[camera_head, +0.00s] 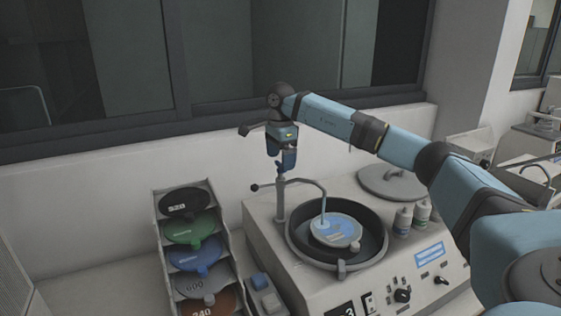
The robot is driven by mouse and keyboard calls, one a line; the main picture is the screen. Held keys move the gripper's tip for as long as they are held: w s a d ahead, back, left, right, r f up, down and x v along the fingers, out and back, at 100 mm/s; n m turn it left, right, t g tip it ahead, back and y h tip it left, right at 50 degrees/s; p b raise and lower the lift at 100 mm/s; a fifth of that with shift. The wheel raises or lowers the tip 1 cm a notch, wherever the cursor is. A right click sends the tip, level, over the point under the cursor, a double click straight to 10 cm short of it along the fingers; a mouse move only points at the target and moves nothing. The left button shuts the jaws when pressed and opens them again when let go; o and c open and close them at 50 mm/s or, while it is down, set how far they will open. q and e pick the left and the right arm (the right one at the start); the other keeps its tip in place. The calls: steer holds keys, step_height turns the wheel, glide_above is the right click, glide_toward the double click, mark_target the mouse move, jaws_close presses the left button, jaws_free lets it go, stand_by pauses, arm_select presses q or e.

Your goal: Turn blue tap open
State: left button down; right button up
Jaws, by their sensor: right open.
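A slim metal tap post (280,200) stands at the back left corner of the polishing machine. A thin spout (305,182) runs from it and bends down over the round bowl, its lower part light blue. A short lever with a dark knob (255,187) sticks out to the left of the post. My right gripper (282,165) points down directly above the post's top, with dark blue fingers open. It overlaps the top of the post in view, and I cannot tell whether they touch. My left gripper is not in view.
The machine has a dark bowl (293,245) with a disc (336,231), two small bottles (402,221), a round lid (394,184) and front knobs (402,296). A rack (157,235) of coloured discs stands left. The wall and window frame are close behind my gripper.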

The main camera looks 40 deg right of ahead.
step_height(320, 180, up, 13)
steer(key=shift+f+b, duration=0.2)
steer(key=shift+b, duration=0.1)
steer(key=shift+f, duration=0.15)
stand_by(0.4)
